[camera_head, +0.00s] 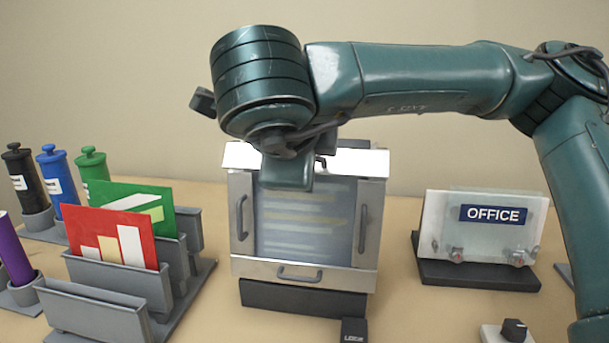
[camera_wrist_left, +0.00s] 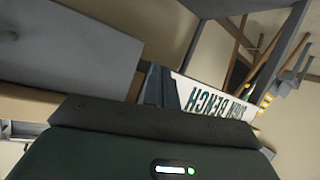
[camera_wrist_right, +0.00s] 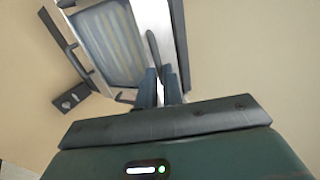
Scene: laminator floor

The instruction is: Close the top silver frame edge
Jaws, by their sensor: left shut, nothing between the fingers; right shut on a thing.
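The silver frame stands upright on a dark base in the middle of the head view, around a sheet with faint coloured lines. Its top silver edge (camera_head: 360,161) is a bright strip, partly behind my right arm. It looks tilted out from the frame. The left edge (camera_head: 241,240), right edge (camera_head: 368,240) and bottom edge (camera_head: 335,278) lie flat, each with a handle. In the right wrist view my right gripper (camera_wrist_right: 161,88) is shut on the top edge's dark handle (camera_wrist_right: 153,48). My left gripper (camera_wrist_left: 160,86) is shut and empty, away from the frame.
A grey rack (camera_head: 95,315) with red and green cards stands left, beside black, blue and green bottles. An OFFICE sign holder (camera_head: 480,275) stands right. A small dark block (camera_head: 354,331) and a knob box (camera_head: 512,332) sit in front. A bench sign (camera_wrist_left: 215,98) shows near my left gripper.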

